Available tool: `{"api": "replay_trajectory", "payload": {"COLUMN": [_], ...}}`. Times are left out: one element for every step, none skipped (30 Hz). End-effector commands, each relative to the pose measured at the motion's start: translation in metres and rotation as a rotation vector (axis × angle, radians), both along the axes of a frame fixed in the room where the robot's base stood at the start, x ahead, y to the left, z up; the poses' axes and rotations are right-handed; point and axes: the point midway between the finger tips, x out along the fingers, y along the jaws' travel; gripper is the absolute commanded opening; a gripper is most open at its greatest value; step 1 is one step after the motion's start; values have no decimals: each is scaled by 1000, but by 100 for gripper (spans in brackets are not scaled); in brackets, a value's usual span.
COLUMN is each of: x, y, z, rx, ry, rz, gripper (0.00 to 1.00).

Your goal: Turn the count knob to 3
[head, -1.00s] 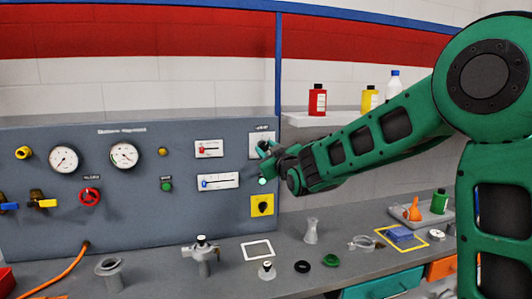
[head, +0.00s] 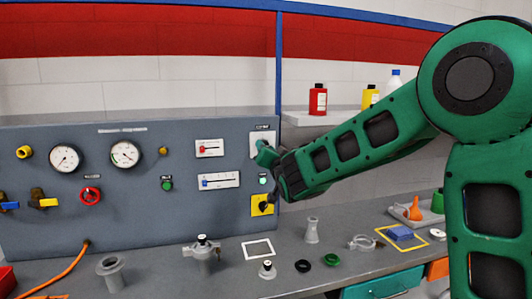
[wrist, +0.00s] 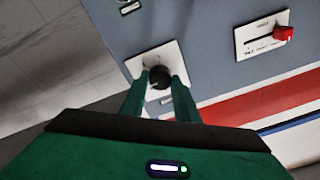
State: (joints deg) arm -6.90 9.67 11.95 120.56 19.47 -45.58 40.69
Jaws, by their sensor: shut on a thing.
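The count knob (wrist: 160,78) is a black round knob on a white plate (wrist: 172,57) in the wrist view. My gripper's two green fingers (wrist: 160,88) stand on either side of it and are shut on it. In the head view my gripper (head: 263,149) reaches the white plate (head: 256,138) at the upper right of the grey panel. There the fingers and wrist hide the knob, and its label and scale marks are too small to read.
A yellow plate with a black switch (head: 260,206) sits just below my wrist on the panel. Sliders with a red tab (head: 202,149) and a blue tab (head: 206,183) lie to the left. A shelf (head: 318,119) with bottles is to the right.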

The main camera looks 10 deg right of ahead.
Motion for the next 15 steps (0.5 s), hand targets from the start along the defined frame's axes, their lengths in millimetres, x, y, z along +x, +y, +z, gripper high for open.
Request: {"api": "replay_trajectory", "payload": {"x": [0, 0, 0, 0, 0, 0, 0, 0, 0, 0, 0, 0, 0, 0, 0], "y": [0, 0, 0, 0, 0, 0, 0, 0, 0, 0, 0, 0, 0, 0, 0], "z": [-4, -4, -4, -4, -4, -4, -4, -5, -5, -5, -5, -5, -5, -5, -5], "rx": [41, 70, 109, 137, 165, 202, 231, 259, 297, 325, 354, 390, 420, 449, 487], "ry": [12, 14, 17, 19, 21, 24, 27, 29, 32, 35, 37, 40, 42, 45, 47], "rz": [0, -1, -1, 0, -1, -2, -1, -2, -3, -3, -3, -4, -5, -4, -4], "gripper": [6, 6, 6, 6, 6, 6, 6, 6, 6, 6, 6, 6, 6, 6, 6]}}
